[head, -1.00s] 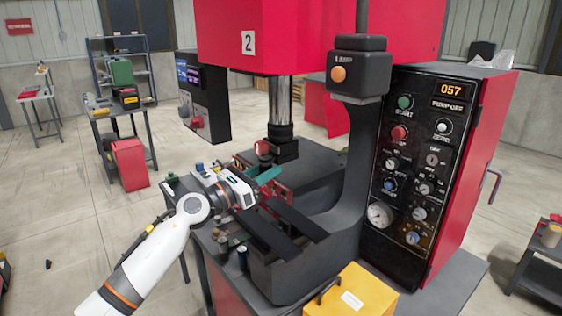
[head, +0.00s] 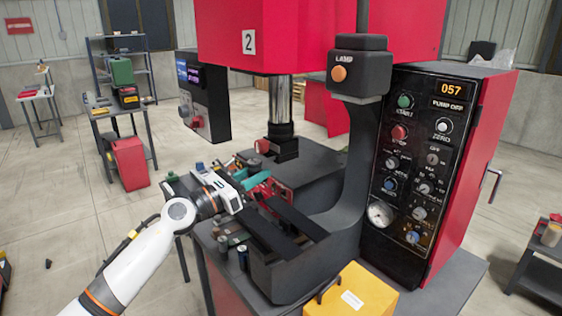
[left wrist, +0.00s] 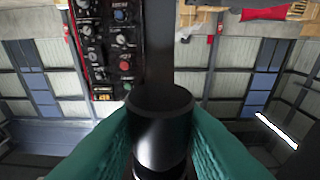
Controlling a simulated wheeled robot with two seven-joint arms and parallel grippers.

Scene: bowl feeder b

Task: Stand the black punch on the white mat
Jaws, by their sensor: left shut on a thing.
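My left gripper (head: 256,181) has teal fingers and is in front of the press, left of its ram. In the left wrist view the teal fingers (left wrist: 160,130) are shut on the black punch (left wrist: 162,112), a dark cylinder. Its round end faces away from the wrist. In the head view I cannot make out the punch, which is hidden at the gripper. I cannot pick out the white mat in either view. My right gripper is not in view.
The press ram (head: 280,105) hangs above the bed, close right of the gripper. Dark rails (head: 275,232) and a red block (head: 272,192) lie beside it. Small cylinders (head: 242,257) stand on the bench. A yellow box (head: 352,295) and control cabinet (head: 425,165) stand right.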

